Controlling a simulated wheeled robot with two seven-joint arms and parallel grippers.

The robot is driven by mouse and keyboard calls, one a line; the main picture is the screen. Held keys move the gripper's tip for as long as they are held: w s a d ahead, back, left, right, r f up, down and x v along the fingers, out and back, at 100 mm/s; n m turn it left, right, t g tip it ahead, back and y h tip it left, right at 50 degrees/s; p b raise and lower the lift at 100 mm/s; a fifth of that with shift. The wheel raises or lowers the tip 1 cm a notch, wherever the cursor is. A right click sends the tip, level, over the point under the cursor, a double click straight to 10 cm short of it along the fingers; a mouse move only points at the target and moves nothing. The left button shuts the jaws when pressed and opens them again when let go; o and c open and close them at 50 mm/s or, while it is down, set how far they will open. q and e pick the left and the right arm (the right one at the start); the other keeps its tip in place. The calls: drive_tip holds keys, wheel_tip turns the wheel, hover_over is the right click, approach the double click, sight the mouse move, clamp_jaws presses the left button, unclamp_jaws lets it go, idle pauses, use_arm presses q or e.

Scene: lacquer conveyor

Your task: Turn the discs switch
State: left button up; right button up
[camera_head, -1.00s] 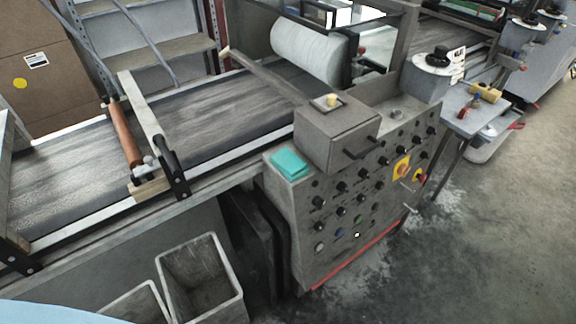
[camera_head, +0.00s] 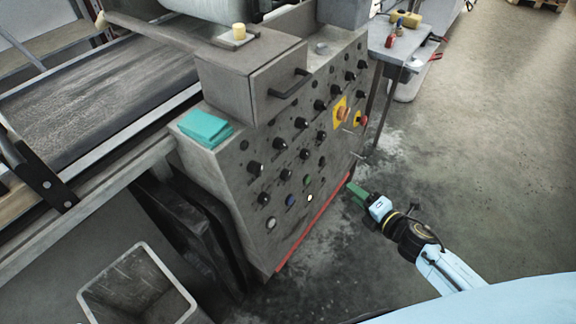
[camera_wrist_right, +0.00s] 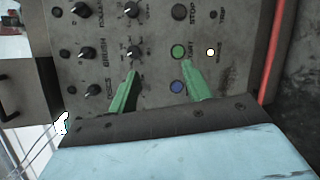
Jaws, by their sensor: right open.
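The control panel (camera_head: 250,200) stands at an angle, with rows of black knobs. In the right wrist view the panel appears turned sideways, and the label by one black knob (camera_wrist_right: 92,90) seems to read DISCS. That knob appears to be the upper-row one (camera_head: 278,144) in the head view. My right gripper (camera_head: 354,193) is in front of the panel's lower right, apart from the knobs. Its green fingers (camera_wrist_right: 160,70) are spread and empty in the wrist view, pointing towards the panel. My left gripper is out of view.
A grey box with a handle (camera_head: 255,85) juts out above the knobs. A teal block (camera_head: 205,127) lies on the panel's left ledge. Green (camera_head: 307,180) and blue (camera_head: 290,199) buttons are low on the panel. A bin (camera_head: 140,290) stands at lower left; floor at right is open.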

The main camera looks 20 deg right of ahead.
drive_tip(key=w+a+r+n+y+b, duration=0.2)
drive_tip(key=a+r+n+y+b, duration=0.2)
drive_tip(key=r+n, duration=0.4)
drive_tip(key=n+y+b, duration=0.2)
drive_tip(key=n+y, duration=0.1)
drive_tip(key=n, duration=0.6)
approach(286, 146)
drive_tip(key=shift+g, duration=0.3)
drive_tip(key=x, duration=0.7)
drive_tip(key=shift+w+a+r, duration=0.1)
drive_tip(key=shift+w+r, duration=0.1)
drive_tip(key=shift+w, duration=0.2)
drive_tip(key=shift+x, duration=0.8)
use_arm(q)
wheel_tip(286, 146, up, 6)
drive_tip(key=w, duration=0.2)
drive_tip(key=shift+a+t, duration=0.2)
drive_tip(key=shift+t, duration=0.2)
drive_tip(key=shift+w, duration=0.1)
use_arm(e)
drive_tip(key=c, duration=1)
